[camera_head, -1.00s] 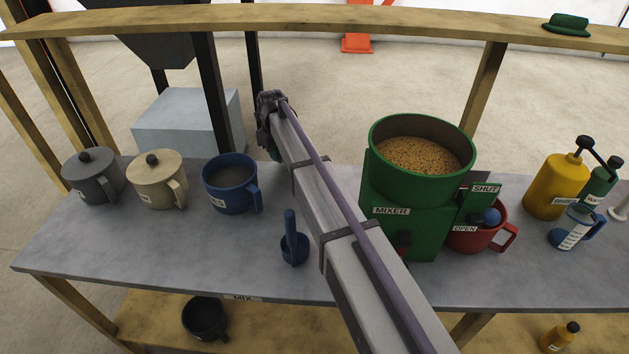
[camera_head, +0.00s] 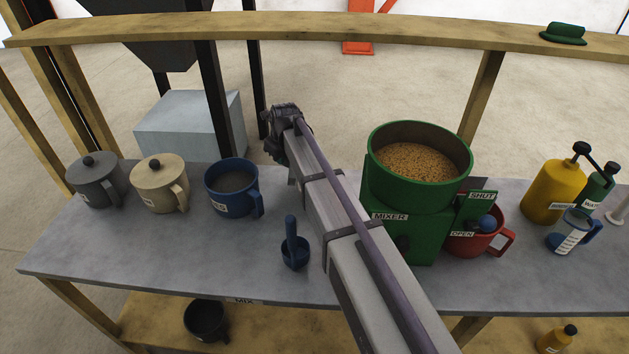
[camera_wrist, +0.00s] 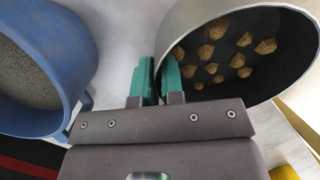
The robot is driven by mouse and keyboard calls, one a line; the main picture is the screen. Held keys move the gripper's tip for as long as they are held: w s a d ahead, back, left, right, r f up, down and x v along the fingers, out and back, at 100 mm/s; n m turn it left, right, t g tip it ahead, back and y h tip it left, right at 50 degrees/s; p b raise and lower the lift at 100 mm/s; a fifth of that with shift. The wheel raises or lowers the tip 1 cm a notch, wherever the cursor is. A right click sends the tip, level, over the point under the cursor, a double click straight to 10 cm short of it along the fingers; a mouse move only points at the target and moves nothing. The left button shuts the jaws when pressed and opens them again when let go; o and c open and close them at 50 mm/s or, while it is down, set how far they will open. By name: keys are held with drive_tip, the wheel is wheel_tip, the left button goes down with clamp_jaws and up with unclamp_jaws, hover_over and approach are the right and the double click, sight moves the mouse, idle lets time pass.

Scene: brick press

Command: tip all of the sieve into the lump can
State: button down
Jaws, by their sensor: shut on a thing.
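My gripper (camera_wrist: 159,78) has green fingers and is shut at the near edge of a round, pale-grey-walled sieve (camera_wrist: 184,24); its exact grip is partly hidden. The sieve has a dark inside, and several brown lumps (camera_wrist: 214,50) lie in it. It is on the right of the wrist view. In the head view my arm hides the fingers and the sieve. No can with a readable lump label shows. A dark open pot (camera_head: 206,320) stands on the lower shelf, its label not visible.
A blue can (camera_head: 232,188) of grey powder stands left of my gripper and shows close in the wrist view (camera_wrist: 74,50). A blue scoop (camera_head: 294,250) lies in front. The green mixer (camera_head: 410,240) and red can (camera_head: 478,243) stand right of my arm. Two lidded cans stand left.

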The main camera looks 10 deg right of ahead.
sight(292, 177)
drive_tip(key=shift+r, duration=0.15)
drive_tip(key=shift+s+d+r+t+p, duration=0.15)
drive_tip(key=shift+s+r+t+p, duration=0.25)
drive_tip(key=shift+s+r+t, duration=0.2)
drive_tip(key=shift+s+d+r+t+y, duration=0.1)
drive_tip(key=shift+s+r+t+y, duration=0.1)
drive_tip(key=shift+r+t+y, duration=0.15)
drive_tip(key=shift+s+r+t+p, duration=0.2)
drive_tip(key=shift+r+t+p, duration=0.05)
drive_tip(key=shift+p, duration=0.1)
drive_tip(key=shift+s+d+r+t+y+b, duration=0.15)
drive_tip(key=shift+s+t+b, duration=0.05)
drive_tip(key=shift+s+t, duration=0.2)
drive_tip(key=shift+s+d+r+t+y+b, duration=0.1)
drive_tip(key=shift+s+r+t+b, duration=0.1)
drive_tip(key=shift+s+t, duration=0.2)
drive_tip(key=shift+s+d+r+t, duration=0.1)
drive_tip(key=shift+s+r+t, duration=0.1)
drive_tip(key=shift+r+t, duration=0.3)
drive_tip(key=shift+s+r+t, duration=0.2)
drive_tip(key=shift+r+t, duration=0.1)
drive_tip(key=shift+r, duration=0.25)
idle(0.4)
